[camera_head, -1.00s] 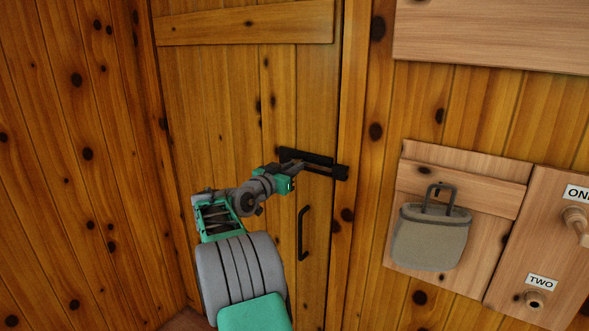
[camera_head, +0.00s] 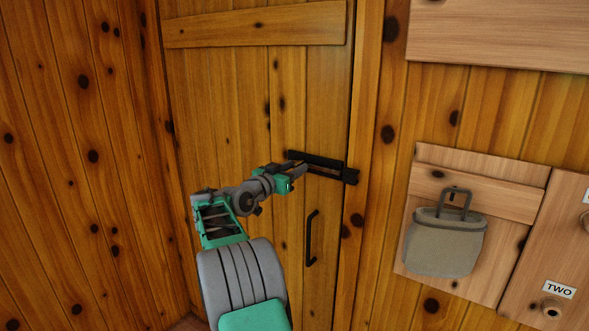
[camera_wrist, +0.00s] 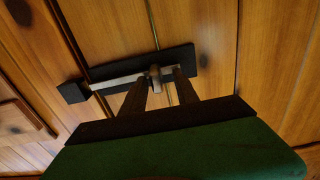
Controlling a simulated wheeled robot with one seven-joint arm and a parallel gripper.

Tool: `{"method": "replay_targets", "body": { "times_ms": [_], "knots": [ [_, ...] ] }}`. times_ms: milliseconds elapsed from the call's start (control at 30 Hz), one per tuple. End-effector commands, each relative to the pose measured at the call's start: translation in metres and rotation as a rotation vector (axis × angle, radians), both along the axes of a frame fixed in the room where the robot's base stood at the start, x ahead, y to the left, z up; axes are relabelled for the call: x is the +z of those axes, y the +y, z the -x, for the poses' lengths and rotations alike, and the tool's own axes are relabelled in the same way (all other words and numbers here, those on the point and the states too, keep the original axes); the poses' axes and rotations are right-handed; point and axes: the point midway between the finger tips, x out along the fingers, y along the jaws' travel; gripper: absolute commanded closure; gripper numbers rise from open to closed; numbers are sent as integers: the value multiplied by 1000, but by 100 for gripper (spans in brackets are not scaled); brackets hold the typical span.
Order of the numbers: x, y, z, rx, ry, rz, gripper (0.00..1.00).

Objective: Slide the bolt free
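The bolt is a black plate (camera_head: 318,160) on the wooden door (camera_head: 220,110), with a grey bar (camera_wrist: 120,79) and a small knob (camera_wrist: 155,73). The bar spans from the plate to a black keeper block (camera_head: 350,176) on the door frame; the block is at the left in the wrist view (camera_wrist: 73,92). Whether the bar's end sits inside the block is unclear. My gripper (camera_head: 302,172) is at the bolt. In the wrist view, its two dark fingers (camera_wrist: 160,85) stand apart, one on each side of the knob. Contact with the knob cannot be told.
A black pull handle (camera_head: 311,238) is on the door below the bolt. To the right, a grey bag (camera_head: 445,245) hangs on a wooden panel, beside a board with a peg labelled TWO (camera_head: 553,307). A plank wall stands close at left.

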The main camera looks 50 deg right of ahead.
Motion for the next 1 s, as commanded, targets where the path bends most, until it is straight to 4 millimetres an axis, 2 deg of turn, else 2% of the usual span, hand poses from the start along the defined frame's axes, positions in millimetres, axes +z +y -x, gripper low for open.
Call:
{"method": "replay_targets", "body": {
  "times_ms": [133,300,433,567,900,967,1000],
  "knots": [
    [-3,17,0,4,-1,1,64],
    [-4,53,3,5,-2,0,64],
    [-2,72,5,4,-1,1,64],
    [0,78,7,2,-1,0,64],
    [0,78,7,1,10,1,64],
    [-9,77,9,-9,45,-33,64],
    [-24,78,9,-9,74,-88,64]
  ]
}}
